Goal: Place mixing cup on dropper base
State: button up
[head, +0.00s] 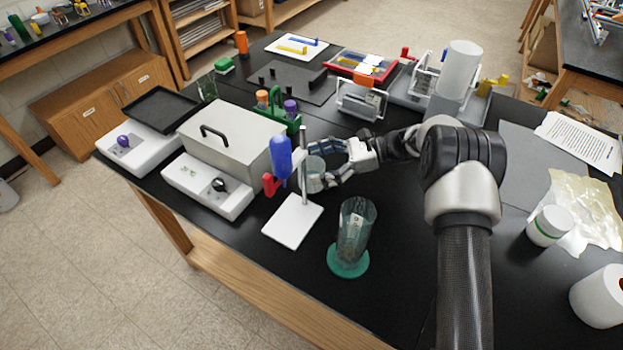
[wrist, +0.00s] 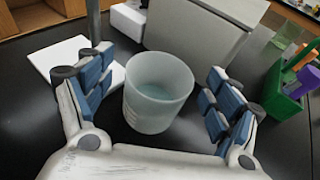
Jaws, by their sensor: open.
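The mixing cup (wrist: 150,112) is a pale, frosted, see-through cup, upright on the black tabletop and open at the top. It also shows in the head view (head: 315,183), partly covered by the stand's rod and my fingers. My gripper (wrist: 155,88) is open, with its blue-padded fingers on either side of the cup and a gap visible on both sides. In the head view my gripper (head: 326,164) reaches in from the right. The dropper base (head: 291,222) is a flat white plate with an upright rod and a blue dropper (head: 281,157). Its plate (wrist: 62,58) is left of the cup and bare.
A grey box with a handle (head: 225,135) stands behind the dropper stand. A green rack (head: 287,121) with bottles is near my gripper. A tall glass cylinder on a green foot (head: 350,258) stands in front. The table's front edge is close to the base.

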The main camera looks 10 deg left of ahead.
jog(key=shift+x, duration=0.95)
jog(key=shift+c, duration=0.6)
jog(key=c, duration=0.9)
jog(key=shift+c, duration=0.2)
jog(key=shift+r, duration=0.1)
